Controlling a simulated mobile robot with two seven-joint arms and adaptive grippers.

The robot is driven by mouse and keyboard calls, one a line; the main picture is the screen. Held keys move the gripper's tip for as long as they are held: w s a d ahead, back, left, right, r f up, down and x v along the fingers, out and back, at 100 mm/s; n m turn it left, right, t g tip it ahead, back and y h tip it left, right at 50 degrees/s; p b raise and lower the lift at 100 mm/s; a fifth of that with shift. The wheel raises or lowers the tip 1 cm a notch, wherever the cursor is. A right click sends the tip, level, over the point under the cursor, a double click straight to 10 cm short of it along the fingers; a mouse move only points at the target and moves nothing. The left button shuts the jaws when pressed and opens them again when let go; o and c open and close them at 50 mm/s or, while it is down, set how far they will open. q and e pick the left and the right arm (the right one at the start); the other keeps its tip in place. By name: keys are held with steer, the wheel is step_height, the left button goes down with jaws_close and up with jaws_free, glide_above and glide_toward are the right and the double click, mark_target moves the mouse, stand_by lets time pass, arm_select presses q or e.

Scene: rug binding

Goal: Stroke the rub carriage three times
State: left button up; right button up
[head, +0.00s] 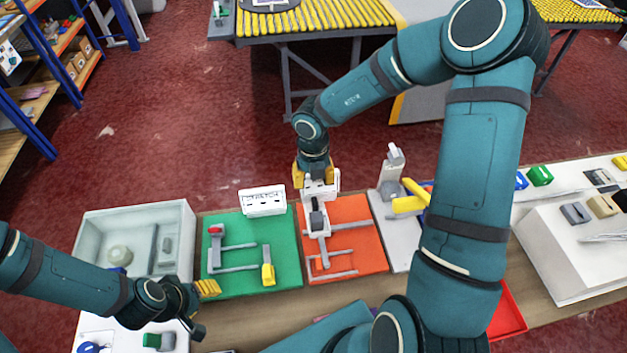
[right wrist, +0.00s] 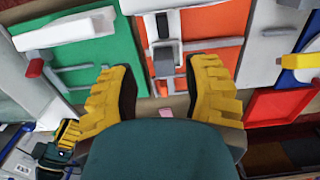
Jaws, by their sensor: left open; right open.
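The orange board (head: 360,240) carries a white and grey carriage with a dark upright grip (head: 317,218), which I take as the rub carriage; grey rails lie beside it. The right wrist view shows it too, as a grey block with a dark top (right wrist: 163,60). My right gripper (head: 316,178) hangs over the back edge of the orange board, close to the carriage's white back part. Its yellow fingers are apart with nothing between them (right wrist: 160,100); contact with the carriage cannot be told. My left gripper (head: 205,292) is open and low, at the front left of the green board.
The green board (head: 230,285) holds grey bars, a red-topped post and a yellow block (head: 268,272). A white sign (head: 262,201) stands behind it. A grey tray (head: 90,225) is at left. A grey fixture with yellow handles (head: 410,204) and a red tray (head: 508,318) are at right.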

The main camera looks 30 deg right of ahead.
arm_select(q)
steer(key=shift+r, duration=0.1)
arm_select(e)
steer(key=f+n+t+h, duration=0.1)
steer(key=n, duration=0.4)
arm_select(q)
steer(key=shift+r, duration=0.1)
steer(key=shift+r+p, duration=0.2)
steer(key=shift+p, duration=0.2)
arm_select(e)
steer(key=n+t, duration=0.3)
steer(key=n, duration=2.8)
glide_toward(315, 202)
arm_select(q)
step_height(315, 202, down, 3)
steer(key=b, duration=0.3)
steer(key=shift+f, duration=0.2)
arm_select(e)
steer(key=x, duration=1)
steer(key=shift+w+f, duration=0.1)
steer(key=shift+f, duration=0.3)
